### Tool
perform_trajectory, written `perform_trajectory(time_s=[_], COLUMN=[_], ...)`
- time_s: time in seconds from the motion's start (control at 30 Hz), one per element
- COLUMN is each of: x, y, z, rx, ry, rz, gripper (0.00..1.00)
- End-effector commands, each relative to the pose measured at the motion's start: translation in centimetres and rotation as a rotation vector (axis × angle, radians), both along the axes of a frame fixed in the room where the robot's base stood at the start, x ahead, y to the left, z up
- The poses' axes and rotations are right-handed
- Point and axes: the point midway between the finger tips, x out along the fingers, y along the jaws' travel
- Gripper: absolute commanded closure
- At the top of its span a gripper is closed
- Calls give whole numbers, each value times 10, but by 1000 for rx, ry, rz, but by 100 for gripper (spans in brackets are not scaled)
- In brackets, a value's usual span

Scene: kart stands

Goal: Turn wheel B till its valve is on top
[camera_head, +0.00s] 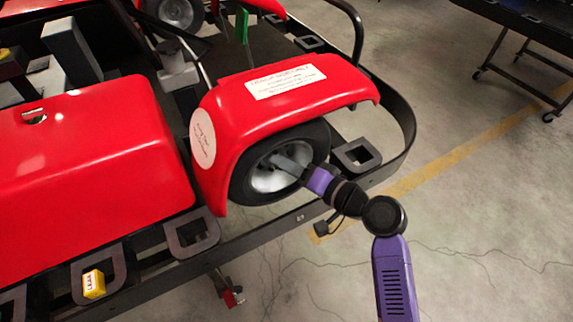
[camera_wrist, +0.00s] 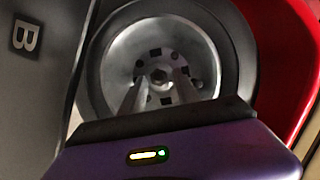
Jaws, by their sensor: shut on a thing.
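Wheel B (camera_head: 265,180) sits under the red fender (camera_head: 290,85) of the kart in the head view, with a black tyre and a grey metal rim. In the wrist view the wheel (camera_wrist: 205,50) faces me, with a hub and several dark holes at its centre. A letter B (camera_wrist: 25,37) is on a grey surface to its left. My gripper (camera_head: 280,160) reaches into the rim from the right; its two fingers (camera_wrist: 157,88) end at the hub and are shut on part of the wheel. The exact grip point is unclear. I cannot make out the valve.
A black frame rail (camera_head: 405,120) curves around the kart's right side. A dark square holder (camera_head: 357,155) is right of the wheel. The floor at right is open, with a black table (camera_head: 525,30) farther back.

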Motion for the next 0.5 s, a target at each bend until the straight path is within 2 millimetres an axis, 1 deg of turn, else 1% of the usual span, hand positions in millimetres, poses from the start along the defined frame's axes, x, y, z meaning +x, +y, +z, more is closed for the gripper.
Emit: perform_trajectory(time_s=[0.03, 0.07, 0.37, 0.5], x=[0, 0, -1, -9], y=[-1, -1, -2, -14], z=[-1, -1, 0, 2], rx=[-1, -1, 0, -1], ry=[1, 0, 0, 0], rz=[-2, -2, -1, -4], gripper=[100, 57, 57, 57])
